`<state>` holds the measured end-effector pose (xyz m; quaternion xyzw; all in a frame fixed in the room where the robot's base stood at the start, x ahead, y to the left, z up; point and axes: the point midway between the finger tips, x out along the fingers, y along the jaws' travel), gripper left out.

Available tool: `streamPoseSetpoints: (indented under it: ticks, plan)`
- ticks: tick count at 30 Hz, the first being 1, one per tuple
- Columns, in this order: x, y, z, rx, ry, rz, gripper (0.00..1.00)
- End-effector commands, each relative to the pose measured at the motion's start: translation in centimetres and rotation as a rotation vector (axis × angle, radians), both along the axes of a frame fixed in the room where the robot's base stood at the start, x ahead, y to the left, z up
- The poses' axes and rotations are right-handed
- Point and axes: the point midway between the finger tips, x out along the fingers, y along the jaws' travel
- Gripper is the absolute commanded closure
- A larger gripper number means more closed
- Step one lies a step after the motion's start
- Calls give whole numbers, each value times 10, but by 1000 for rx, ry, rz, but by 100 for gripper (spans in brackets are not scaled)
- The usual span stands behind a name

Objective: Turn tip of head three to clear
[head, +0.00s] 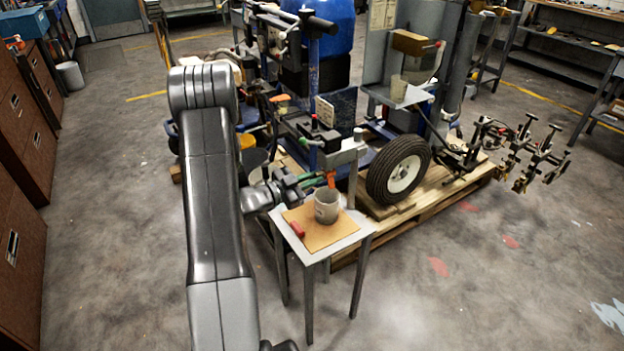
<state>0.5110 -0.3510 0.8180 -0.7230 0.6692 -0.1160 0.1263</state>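The line striper (400,172) stands on a wooden pallet. Its spray heads (520,155) hang in a row on a bar out to the right, past the wheel. They are dark with brass-coloured lower parts. The individual tips are too small to read, and I cannot tell which head is number three or how its tip is turned. My gripper (303,184) is at the left, just above and behind a small side table, far from the spray heads. Its fingers are small and partly lost against the clutter, so their opening is unclear.
The small table (352,240) carries a brown board, a grey mug (327,206) and a red object (297,229). The black tyre (399,170) and pallet (455,190) lie between my gripper and the heads. Open floor is at the front right. A shelf rack stands at far right.

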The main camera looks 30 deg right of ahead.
Motion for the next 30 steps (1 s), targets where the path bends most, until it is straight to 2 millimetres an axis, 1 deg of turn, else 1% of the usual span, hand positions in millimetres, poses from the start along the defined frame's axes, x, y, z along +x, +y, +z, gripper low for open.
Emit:
streamPoseSetpoints:
  ticks: [8, 24, 30]
  plan:
    - [0, 0, 1, -1, 16, 0, 100]
    - [0, -1, 2, -24, 309, 0, 100]
    - [0, -1, 0, -28, 346, 0, 100]
